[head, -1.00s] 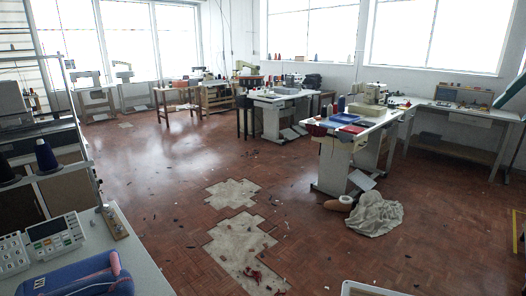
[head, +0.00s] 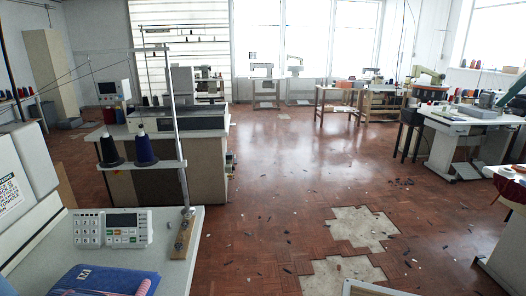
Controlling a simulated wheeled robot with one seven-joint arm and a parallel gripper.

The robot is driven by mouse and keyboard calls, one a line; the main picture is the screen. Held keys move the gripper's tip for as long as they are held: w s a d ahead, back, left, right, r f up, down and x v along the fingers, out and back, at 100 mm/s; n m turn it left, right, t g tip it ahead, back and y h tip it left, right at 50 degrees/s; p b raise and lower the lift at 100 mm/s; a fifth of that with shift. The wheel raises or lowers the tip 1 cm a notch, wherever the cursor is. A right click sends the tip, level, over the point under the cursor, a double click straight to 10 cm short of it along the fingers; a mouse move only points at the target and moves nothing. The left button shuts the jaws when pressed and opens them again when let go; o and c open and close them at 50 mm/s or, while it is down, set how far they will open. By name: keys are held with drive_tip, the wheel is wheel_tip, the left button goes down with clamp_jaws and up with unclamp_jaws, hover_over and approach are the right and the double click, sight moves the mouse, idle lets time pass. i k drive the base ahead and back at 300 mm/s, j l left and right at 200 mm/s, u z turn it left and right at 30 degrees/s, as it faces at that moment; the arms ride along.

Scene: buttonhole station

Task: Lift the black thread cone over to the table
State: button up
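The black thread cone (head: 110,153) stands upright on the thread stand's shelf (head: 165,165) at the left of the head view. A dark blue thread cone (head: 146,150) stands close to its right on the same shelf. Below the stand is a pale machine table (head: 202,232) with a control panel (head: 112,230) and folded blue cloth (head: 100,281). Other tables stand farther off, including a wooden table (head: 338,99) at the back; I cannot tell which one the task means. My gripper is not in view.
The stand's upright pole (head: 178,110) rises right of the cones. A cabinet-like workstation (head: 165,190) stands behind them. A white table (head: 465,123) is at the right. The parquet floor (head: 270,180) in the middle is mostly open, with bare patches (head: 362,229) and scattered scraps.

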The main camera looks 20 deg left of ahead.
sight(110, 153)
drive_tip(key=i+j+u, duration=0.15)
drive_tip(key=i+u, duration=0.15)
drive_tip(key=i, duration=0.5)
drive_tip(key=i+u, duration=0.25)
drive_tip(key=i, duration=0.5)
drive_tip(key=i+l+u, duration=0.1)
drive_tip(key=i, duration=0.3)
drive_tip(key=i+l+u, duration=0.1)
drive_tip(key=i, duration=0.35)
drive_tip(key=i+l+u, duration=0.1)
drive_tip(key=i+l, duration=0.15)
drive_tip(key=i, duration=0.15)
drive_tip(key=u, duration=3.55)
drive_tip(key=i+l, duration=0.15)
drive_tip(key=l, duration=0.15)
drive_tip(key=i+l, duration=0.2)
